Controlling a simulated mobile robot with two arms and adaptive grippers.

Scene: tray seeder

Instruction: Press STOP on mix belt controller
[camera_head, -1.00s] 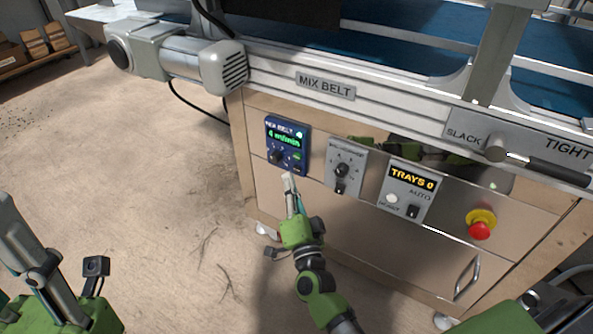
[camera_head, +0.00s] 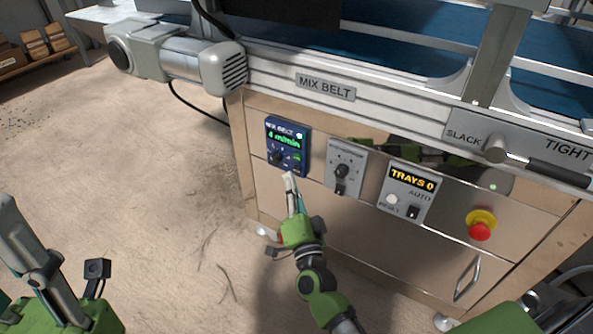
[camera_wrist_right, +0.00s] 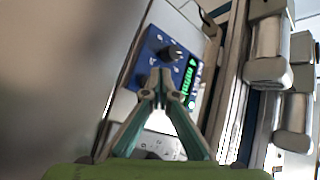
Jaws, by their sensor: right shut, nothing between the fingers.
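The mix belt controller (camera_head: 287,146) is a blue panel on the cabinet front, with a lit green display reading 4 m/min, a green light and a black knob. It also shows in the right wrist view (camera_wrist_right: 150,48), turned sideways, with its black knob (camera_wrist_right: 172,54). My right gripper (camera_head: 289,177) is shut and empty, its tips just below the controller's lower edge. In the right wrist view the closed fingertips (camera_wrist_right: 161,78) overlap the panel beside the knob. I cannot tell whether they touch it. No STOP label is readable. My left gripper (camera_head: 22,235) is at the lower left, away from the cabinet.
Right of the controller are a grey knob panel (camera_head: 345,159), a TRAYS 0 panel (camera_head: 411,178) and a red emergency button (camera_head: 480,231). A grey motor (camera_head: 180,61) and the belt frame jut out above. The floor to the left is clear.

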